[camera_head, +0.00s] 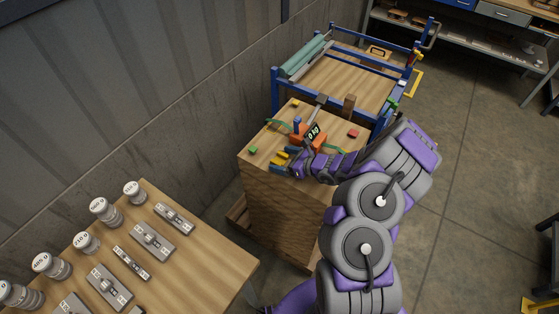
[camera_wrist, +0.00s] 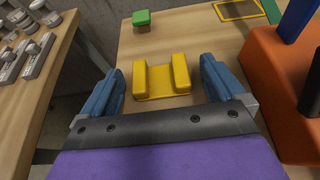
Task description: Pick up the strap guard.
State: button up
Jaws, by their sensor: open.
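The strap guard, as I take it, is the yellow U-shaped piece (camera_wrist: 160,84) with two raised sides, lying on the wooden top in the wrist view. It also shows small in the head view (camera_head: 281,156), beside my gripper. My gripper (camera_wrist: 161,72) is open, with one blue finger to the left and one to the right of the yellow piece. Small gaps show on both sides, and nothing is held. The finger tips reach about level with the piece in the picture; their height above the wood is hard to tell.
A green-topped block (camera_wrist: 142,20) lies beyond the piece. An orange block (camera_wrist: 280,85) with a blue upright stands close on the right. Another table (camera_head: 190,270) holds grey weights at lower left.

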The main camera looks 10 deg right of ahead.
aim_at(285, 164)
jog(key=shift+c, duration=0.3)
jog(key=c, duration=1)
jog(key=shift+o, duration=0.2)
jog(key=shift+r, duration=0.1)
jog(key=shift+r, duration=0.45)
jog(key=r, duration=0.1)
jog(key=r+p, duration=0.1)
jog(key=shift+s+d+r, duration=0.1)
jog(key=shift+s+r, duration=0.2)
jog(key=shift+r, duration=0.1)
jog(key=s+r+p, duration=0.1)
jog(key=s, duration=1.4)
jog(key=shift+s+p, duration=0.2)
jog(key=shift+p, duration=0.15)
